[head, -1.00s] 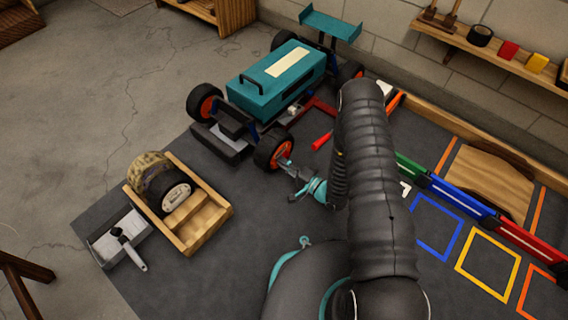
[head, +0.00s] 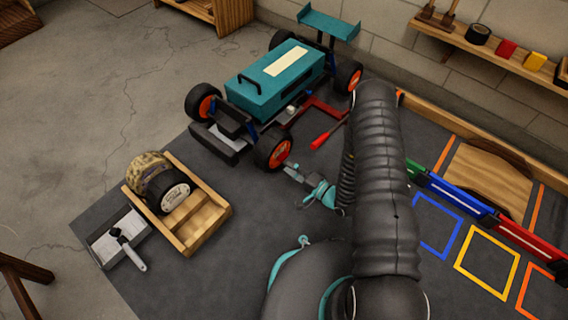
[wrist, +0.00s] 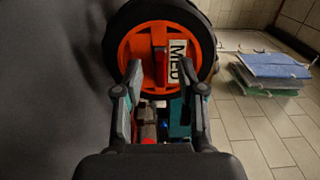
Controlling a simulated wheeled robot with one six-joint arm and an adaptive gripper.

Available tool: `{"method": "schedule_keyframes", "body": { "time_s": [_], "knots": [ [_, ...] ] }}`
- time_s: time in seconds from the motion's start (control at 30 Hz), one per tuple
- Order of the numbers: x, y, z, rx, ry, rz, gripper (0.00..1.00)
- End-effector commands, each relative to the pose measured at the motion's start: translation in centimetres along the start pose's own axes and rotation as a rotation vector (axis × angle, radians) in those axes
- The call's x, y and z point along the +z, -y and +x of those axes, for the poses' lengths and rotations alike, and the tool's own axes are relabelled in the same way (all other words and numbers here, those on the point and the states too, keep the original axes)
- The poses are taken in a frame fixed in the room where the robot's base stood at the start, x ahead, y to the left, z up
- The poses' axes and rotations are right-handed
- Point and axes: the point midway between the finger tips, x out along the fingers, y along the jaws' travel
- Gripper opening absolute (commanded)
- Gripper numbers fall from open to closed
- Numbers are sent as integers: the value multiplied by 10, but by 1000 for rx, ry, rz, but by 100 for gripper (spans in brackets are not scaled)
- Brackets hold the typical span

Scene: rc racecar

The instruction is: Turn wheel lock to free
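The teal and black RC car (head: 275,85) stands on the dark mat. Its near front wheel (head: 274,150) has an orange hub facing my gripper. In the wrist view this wheel (wrist: 125,45) shows a red bar-shaped lock (wrist: 161,68) upright across the hub's middle, beside a white label reading MED (wrist: 178,60). My gripper (head: 287,170) is just right of and below the wheel in the head view. In the wrist view my gripper (wrist: 160,72) is open, with one finger on each side of the red lock. Neither finger visibly touches it.
A red-handled tool (head: 322,140) lies right of the car. Coloured bars and outlined squares (head: 438,225) are at right.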

Motion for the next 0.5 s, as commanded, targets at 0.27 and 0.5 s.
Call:
{"method": "schedule_keyframes", "body": {
  "time_s": [0.27, 0.5],
  "knots": [
    [-1, -1, -52, 2, -4, 3, 40],
    [0, 0, -78, 2, -2, 1, 40]
  ]
}}
